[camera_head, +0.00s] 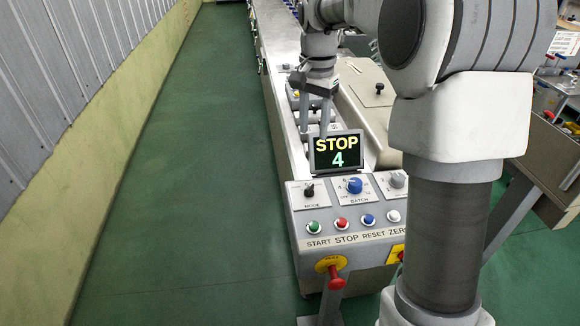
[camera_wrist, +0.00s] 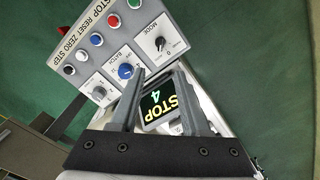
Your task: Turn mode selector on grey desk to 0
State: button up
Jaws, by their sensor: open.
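The mode selector (camera_head: 309,190) is a small black knob on a white plate marked MODE, at the left end of the grey control desk (camera_head: 345,258). It also shows in the wrist view (camera_wrist: 160,43), near the top. I cannot tell for sure which mark its pointer is at. My gripper (camera_head: 314,128) is open and empty, pointing down behind the display and apart from the knob. In the wrist view my gripper (camera_wrist: 158,72) has its two fingers spread, with the knob beyond the fingertips.
A display (camera_head: 338,152) reading STOP 4 stands at the desk's back edge. A blue batch knob (camera_head: 355,186) and a grey knob (camera_head: 398,180) sit right of the selector. Several push buttons line the front; a red-handled lever (camera_head: 336,281) sits below. Green floor at left is clear.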

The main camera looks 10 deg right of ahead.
aim_at(310, 186)
notch_tip(310, 186, down, 18)
jog(key=shift+w+r, duration=0.1)
jog(key=shift+r, duration=0.1)
dwell(0.4)
grip_shut()
